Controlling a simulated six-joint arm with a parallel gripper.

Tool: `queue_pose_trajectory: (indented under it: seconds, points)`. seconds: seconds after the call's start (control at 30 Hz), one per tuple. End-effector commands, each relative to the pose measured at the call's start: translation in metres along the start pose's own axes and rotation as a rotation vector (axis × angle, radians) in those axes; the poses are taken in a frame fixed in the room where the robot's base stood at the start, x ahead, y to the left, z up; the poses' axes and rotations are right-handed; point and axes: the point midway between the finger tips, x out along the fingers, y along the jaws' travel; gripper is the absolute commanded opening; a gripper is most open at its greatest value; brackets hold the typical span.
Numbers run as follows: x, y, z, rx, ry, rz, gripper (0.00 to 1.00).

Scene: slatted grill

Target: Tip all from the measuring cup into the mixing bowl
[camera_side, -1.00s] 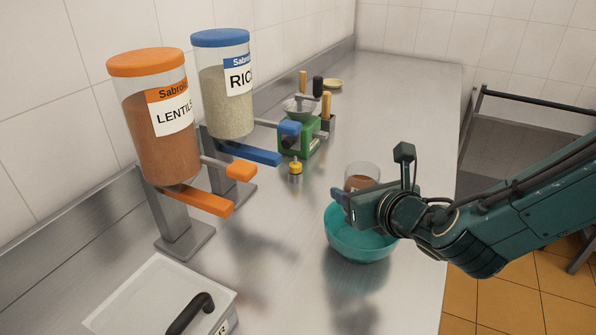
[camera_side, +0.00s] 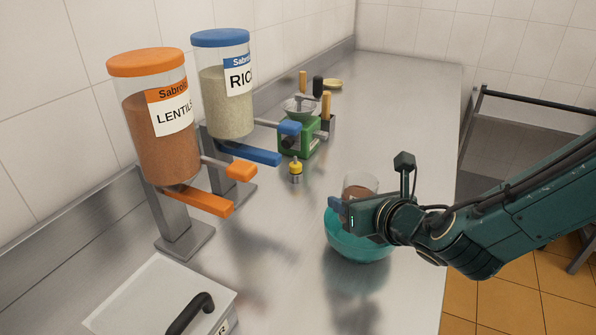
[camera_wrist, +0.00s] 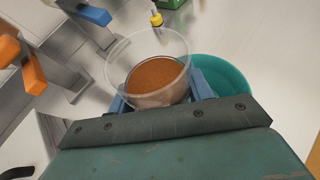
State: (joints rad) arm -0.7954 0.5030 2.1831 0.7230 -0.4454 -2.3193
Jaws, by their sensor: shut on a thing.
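The clear measuring cup (camera_wrist: 148,50) holds reddish-brown lentils (camera_wrist: 157,76). It also shows in the side view (camera_side: 360,179), partly hidden behind my gripper. My gripper (camera_side: 343,209) is shut on the cup; its blue fingers show on both sides of the cup in the wrist view (camera_wrist: 160,99). The teal mixing bowl (camera_side: 352,250) stands on the counter below my gripper. In the wrist view the bowl (camera_wrist: 236,76) shows to the right of the cup, partly hidden. The cup looks about upright, above the bowl. The inside of the bowl is mostly hidden.
A lentils dispenser (camera_side: 160,140) and a rice dispenser (camera_side: 228,110) stand at the left, levers pointing toward the counter's middle. A lidded bin (camera_side: 160,300) is front left. The counter (camera_side: 400,110) behind the bowl is clear.

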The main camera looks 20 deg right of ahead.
Motion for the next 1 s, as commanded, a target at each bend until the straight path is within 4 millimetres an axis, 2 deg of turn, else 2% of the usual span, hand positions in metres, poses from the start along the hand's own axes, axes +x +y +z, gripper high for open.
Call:
queue_pose_trajectory:
  seconds: [0.17,1.0]
  points:
    - [0.003,0.001,-0.008,0.042,0.019,0.015,0.23]
    - [-0.006,0.02,-0.008,0.59,0.261,0.239,0.23]
